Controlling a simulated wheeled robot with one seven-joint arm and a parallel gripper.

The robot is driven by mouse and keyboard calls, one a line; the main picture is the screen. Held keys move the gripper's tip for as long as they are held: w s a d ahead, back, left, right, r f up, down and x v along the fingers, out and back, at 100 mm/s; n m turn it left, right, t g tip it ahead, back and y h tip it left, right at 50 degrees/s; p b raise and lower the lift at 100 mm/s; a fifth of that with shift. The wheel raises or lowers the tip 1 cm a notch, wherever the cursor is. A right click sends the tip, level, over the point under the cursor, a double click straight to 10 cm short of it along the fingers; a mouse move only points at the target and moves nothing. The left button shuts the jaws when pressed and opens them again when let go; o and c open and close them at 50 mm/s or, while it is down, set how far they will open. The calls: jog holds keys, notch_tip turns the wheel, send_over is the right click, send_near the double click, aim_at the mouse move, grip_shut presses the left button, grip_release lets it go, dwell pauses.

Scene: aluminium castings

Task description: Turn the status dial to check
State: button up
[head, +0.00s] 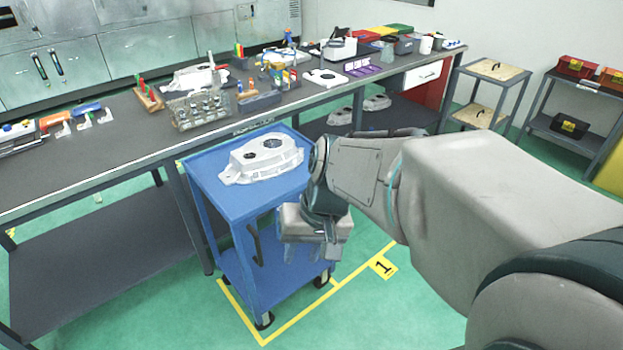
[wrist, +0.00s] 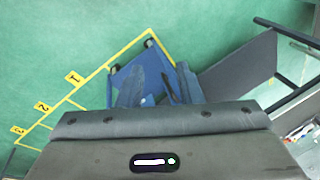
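I cannot make out a status dial for certain in either view. My gripper (head: 310,252) hangs pointing down beside the right side of the blue cart in the head view, well below the bench top and away from the things on it. In the wrist view its two fingers (wrist: 160,92) show apart above the dark grey housing, with nothing seen between them. The gripper looks open and empty. My arm hides part of the cart and the floor behind it.
A blue cart (head: 213,190) carrying a pale casting (head: 262,160) stands against the long grey workbench (head: 90,150). The bench holds racks, castings and tools. Shelves with boxes (head: 570,125) stand at the right. Green floor (head: 330,325) with yellow markings is clear in front.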

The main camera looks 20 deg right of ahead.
jog(key=w+d+f+m+t+y+b, duration=0.2)
jog(key=w+f+m+y+b, duration=0.25)
jog(key=w+f, duration=0.4)
jog(key=w+d+f+m+t+y+b, duration=0.1)
jog(key=w+d+f+m+y+b, duration=0.3)
jog(key=w+f, duration=0.45)
jog(key=w+d+f+m+t+h+b, duration=0.2)
jog(key=w+d+f+m+t+b, duration=0.3)
jog(key=d+f, duration=0.45)
jog(key=w+d+f+m+t+h+b, duration=0.3)
jog(key=w+d+f+m+t, duration=0.35)
jog(key=d, duration=0.65)
jog(key=w+a+n+t, duration=0.1)
jog(key=w+a, duration=0.4)
jog(key=w, duration=0.7)
jog(key=shift+w+n, duration=0.3)
jog(key=shift+w, duration=0.05)
jog(key=shift+f, duration=0.1)
grip_shut()
